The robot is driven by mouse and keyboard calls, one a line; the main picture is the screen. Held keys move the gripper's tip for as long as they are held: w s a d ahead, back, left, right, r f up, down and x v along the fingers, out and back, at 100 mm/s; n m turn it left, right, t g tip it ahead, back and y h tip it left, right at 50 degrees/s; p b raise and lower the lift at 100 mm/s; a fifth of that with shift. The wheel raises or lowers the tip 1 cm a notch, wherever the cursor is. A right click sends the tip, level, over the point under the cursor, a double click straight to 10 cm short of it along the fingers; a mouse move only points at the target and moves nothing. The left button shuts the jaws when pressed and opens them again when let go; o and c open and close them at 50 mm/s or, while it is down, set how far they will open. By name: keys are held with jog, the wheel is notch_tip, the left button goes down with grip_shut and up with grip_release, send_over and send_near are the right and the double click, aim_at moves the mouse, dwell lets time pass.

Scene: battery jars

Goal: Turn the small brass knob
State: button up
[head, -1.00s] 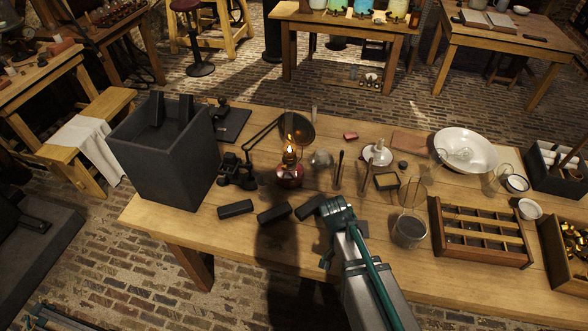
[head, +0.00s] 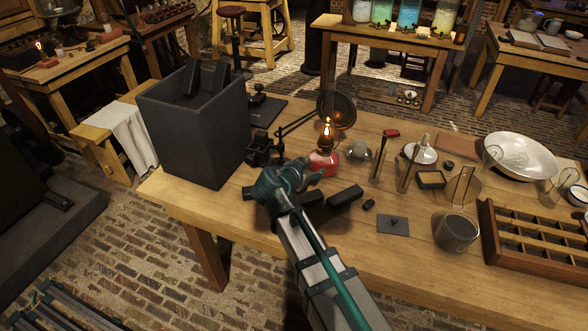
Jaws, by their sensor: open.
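A lit oil lamp (head: 325,160) with a red base and a flame stands on the wooden table (head: 420,270). I cannot make out a small brass knob on it at this size; my gripper may cover part of the lamp's lower left side. My gripper (head: 312,176) is open, just in front and to the left of the lamp's base, with its fingers pointing toward it. Whether a finger touches the lamp I cannot tell. The jaws look empty.
A tall dark box (head: 195,135) stands to the left. Black blocks (head: 345,196) lie close by my gripper, partly hidden. A round lens or mirror (head: 337,108) on an arm is behind the lamp.

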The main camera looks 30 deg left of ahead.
aim_at(319, 151)
jog(key=shift+t+y, duration=0.4)
jog(key=shift+y, duration=0.2)
jog(key=w, duration=0.3)
jog(key=w+a+f+p, duration=0.1)
jog(key=w, duration=0.1)
jog(key=w+a+p, duration=0.1)
jog(key=w, duration=0.2)
jog(key=shift+w+a+f, duration=0.2)
jog(key=shift+w+f, duration=0.45)
jog(key=shift+w, duration=0.2)
jog(key=shift+c, duration=0.2)
grip_shut()
